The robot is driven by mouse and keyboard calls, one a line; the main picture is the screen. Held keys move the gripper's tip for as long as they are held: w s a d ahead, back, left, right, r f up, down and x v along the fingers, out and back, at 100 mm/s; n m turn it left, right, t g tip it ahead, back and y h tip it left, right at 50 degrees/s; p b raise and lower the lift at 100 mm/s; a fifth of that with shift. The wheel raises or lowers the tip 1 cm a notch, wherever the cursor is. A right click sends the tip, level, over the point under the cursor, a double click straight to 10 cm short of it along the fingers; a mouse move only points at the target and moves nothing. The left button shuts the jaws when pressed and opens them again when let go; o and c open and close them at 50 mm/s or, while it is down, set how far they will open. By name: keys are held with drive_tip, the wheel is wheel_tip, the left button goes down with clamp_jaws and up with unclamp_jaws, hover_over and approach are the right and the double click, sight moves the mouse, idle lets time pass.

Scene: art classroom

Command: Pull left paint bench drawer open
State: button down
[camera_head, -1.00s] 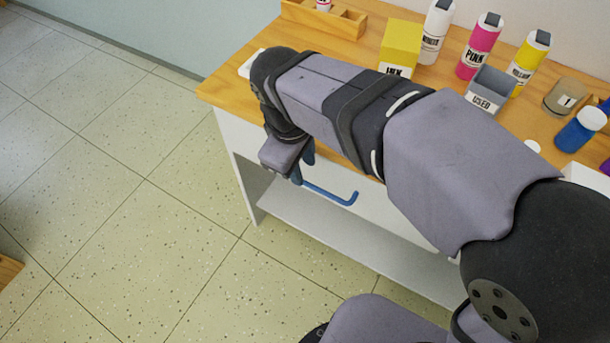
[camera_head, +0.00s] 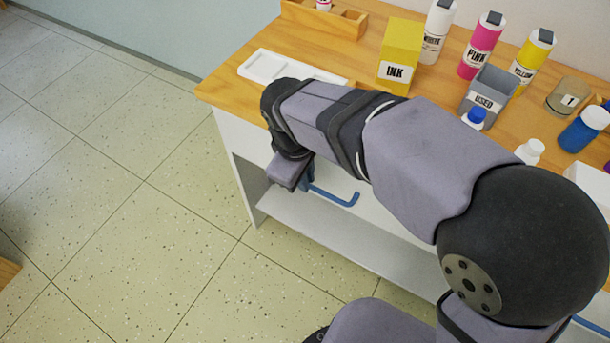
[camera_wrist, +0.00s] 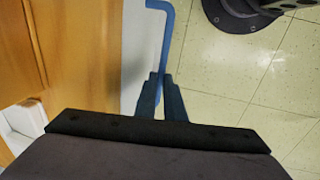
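The left drawer's blue bar handle (camera_head: 338,197) stands out from the white front of the paint bench (camera_head: 238,150). The drawer looks shut. My gripper (camera_head: 307,182) is at the left part of the handle, low in front of the bench. In the wrist view the handle (camera_wrist: 167,35) runs down between the two dark fingertips of my gripper (camera_wrist: 161,77), with one finger on each side. The gap is narrow, and I cannot tell whether the fingers press on the bar. My arm hides much of the drawer front.
The wooden bench top holds a white tray (camera_head: 262,67), a yellow ink box (camera_head: 402,50), a grey used-cup (camera_head: 490,95) and several paint bottles. A lower white shelf (camera_head: 335,232) lies under the drawer. The tiled floor (camera_head: 130,220) on the left is clear.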

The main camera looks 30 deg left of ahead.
drive_tip(key=s+p, duration=0.2)
drive_tip(key=s, duration=1.1)
drive_tip(key=shift+s, duration=0.2)
drive_tip(key=shift+a, duration=0.1)
drive_tip(key=c, duration=1.8)
unclamp_jaws()
drive_tip(key=shift+c, duration=0.2)
wheel_tip(320, 180, up, 7)
drive_tip(key=s+p, duration=0.1)
drive_tip(key=shift+s+r+p, duration=0.15)
drive_tip(key=shift+s+p, duration=0.05)
drive_tip(key=shift+p, duration=0.15)
